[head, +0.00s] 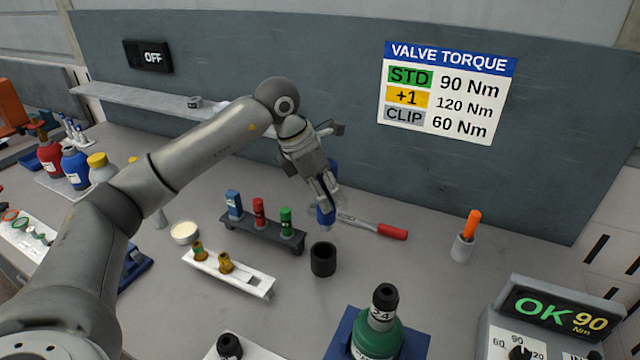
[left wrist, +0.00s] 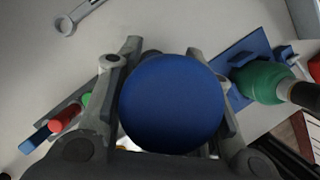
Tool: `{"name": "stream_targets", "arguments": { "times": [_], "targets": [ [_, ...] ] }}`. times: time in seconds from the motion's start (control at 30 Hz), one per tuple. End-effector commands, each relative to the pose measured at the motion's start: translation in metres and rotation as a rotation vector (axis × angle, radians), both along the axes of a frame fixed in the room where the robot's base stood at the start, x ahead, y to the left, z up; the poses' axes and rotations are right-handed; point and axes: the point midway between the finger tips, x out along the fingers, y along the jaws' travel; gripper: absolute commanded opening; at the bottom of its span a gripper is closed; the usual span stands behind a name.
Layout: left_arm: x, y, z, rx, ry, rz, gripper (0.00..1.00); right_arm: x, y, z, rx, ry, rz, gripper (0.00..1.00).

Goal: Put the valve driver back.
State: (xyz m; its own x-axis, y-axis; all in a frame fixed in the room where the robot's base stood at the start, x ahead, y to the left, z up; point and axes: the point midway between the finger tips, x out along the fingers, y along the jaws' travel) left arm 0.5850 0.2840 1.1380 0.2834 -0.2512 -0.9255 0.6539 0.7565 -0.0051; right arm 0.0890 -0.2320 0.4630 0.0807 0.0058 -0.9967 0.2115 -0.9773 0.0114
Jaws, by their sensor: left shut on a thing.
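My left gripper (head: 326,196) is shut on a blue-handled tool, which I take to be the valve driver (head: 326,216). The fingers hide much of it, and its lower end is not clear. In the left wrist view the tool's round blue end (left wrist: 172,104) fills the space between the fingers. A black open cup (head: 323,259) stands on the table just below the held tool in the head view. The tool looks apart from the cup. My right gripper is not in view.
A dark rack (head: 262,231) with blue, red and green pieces stands left of the cup. A red-handled wrench (head: 390,232) lies behind it. A green cylinder (head: 378,335) on a blue base stands in front. A torque display (head: 558,316) reads OK 90 Nm.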

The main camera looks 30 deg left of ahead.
Motion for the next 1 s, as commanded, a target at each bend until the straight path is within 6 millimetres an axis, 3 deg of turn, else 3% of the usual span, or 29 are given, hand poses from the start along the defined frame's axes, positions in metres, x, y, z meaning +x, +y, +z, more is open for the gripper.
{"name": "stream_targets", "arguments": {
  "times": [0.37,0.8,1.0],
  "targets": [
    [-0.001,-0.003,-0.013,-0.002,-0.005,-0.017,0.0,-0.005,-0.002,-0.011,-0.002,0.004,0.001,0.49],
    [-0.001,-0.003,-0.055,-0.002,-0.006,-0.015,0.0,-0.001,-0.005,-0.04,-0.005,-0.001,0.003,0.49],
    [-0.001,-0.003,-0.065,-0.002,-0.006,-0.015,0.0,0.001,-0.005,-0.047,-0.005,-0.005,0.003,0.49]
  ]
}}
